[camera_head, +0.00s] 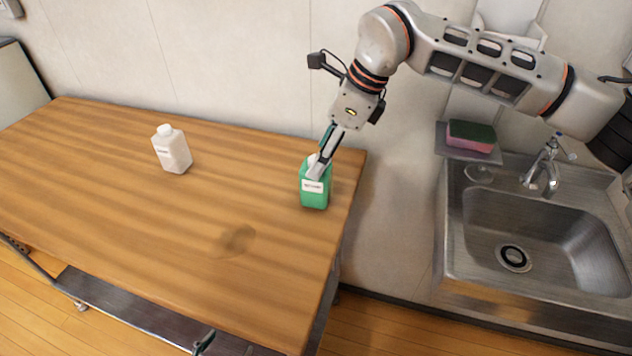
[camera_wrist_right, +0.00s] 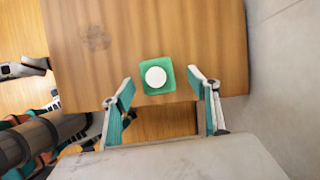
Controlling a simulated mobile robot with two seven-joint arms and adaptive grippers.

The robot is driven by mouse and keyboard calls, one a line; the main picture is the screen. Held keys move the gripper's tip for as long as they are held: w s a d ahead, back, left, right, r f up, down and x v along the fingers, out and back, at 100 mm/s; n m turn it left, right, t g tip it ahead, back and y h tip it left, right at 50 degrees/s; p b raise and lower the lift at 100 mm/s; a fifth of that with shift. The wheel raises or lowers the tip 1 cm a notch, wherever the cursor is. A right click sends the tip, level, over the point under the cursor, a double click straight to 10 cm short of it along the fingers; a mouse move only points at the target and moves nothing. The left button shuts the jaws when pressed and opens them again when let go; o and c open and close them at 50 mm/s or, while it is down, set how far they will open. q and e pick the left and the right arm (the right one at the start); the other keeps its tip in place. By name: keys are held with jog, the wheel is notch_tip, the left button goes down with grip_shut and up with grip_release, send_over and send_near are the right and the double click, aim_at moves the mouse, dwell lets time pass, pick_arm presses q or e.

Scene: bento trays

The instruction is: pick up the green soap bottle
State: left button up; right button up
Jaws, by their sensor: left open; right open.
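The green soap bottle (camera_head: 315,198) with a white cap and a white label stands upright near the right end of the wooden table. My right gripper (camera_head: 322,165) is open and points down over it, hiding part of its top. In the right wrist view, the bottle (camera_wrist_right: 158,78) is seen from above, between and slightly beyond the spread fingertips of the right gripper (camera_wrist_right: 161,77), with gaps on both sides. A finger of my left gripper (camera_head: 204,342) shows at the bottom edge of the head view, below the table's front edge and away from the bottle.
A white bottle (camera_head: 172,150) stands on the left part of the wooden table (camera_head: 110,200). A sink (camera_head: 530,230) with a faucet (camera_head: 545,170) and a pink and green sponge (camera_head: 471,136) is at the right. The wall is close behind the table. The table's middle is clear.

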jog(key=x, duration=0.3)
jog(key=shift+s+f, duration=0.35)
jog(key=shift+f, duration=0.1)
jog(key=shift+w+a+f, duration=0.15)
jog(key=shift+a+f, duration=0.05)
jog(key=shift+f, duration=0.15)
jog(key=c, duration=1.4)
jog(key=shift+r, duration=0.1)
jog(key=shift+c, duration=0.2)
notch_tip(320, 180, up, 20)
jog(key=p, duration=0.1)
